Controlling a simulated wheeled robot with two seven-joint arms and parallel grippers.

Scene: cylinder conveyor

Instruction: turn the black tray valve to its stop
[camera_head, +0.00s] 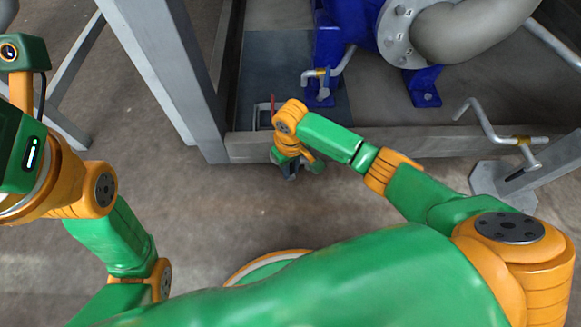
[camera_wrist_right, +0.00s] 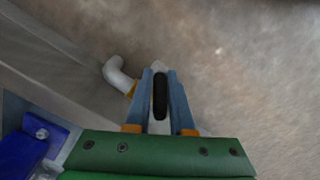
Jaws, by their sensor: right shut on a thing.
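My right gripper (camera_head: 290,174) is low beside the near side of the grey beam, below the blue machine in the head view. In the right wrist view its two blue-grey fingers (camera_wrist_right: 160,92) are shut on a black elongated piece, the black tray valve handle (camera_wrist_right: 160,98). Pale grey metal shows behind and around the handle. In the head view my own arm and hand hide the valve, so I cannot tell its turn angle. My left arm comes in from the left; its fingers are out of view.
A bent pale pipe with an orange band (camera_wrist_right: 118,77) is close to the left of the fingers. A grey beam (camera_head: 400,141) runs beyond the hand. A blue pump (camera_head: 345,30) and a crank-shaped pipe (camera_head: 490,126) stand beyond and right. Bare floor (camera_head: 200,205) is open on the near side.

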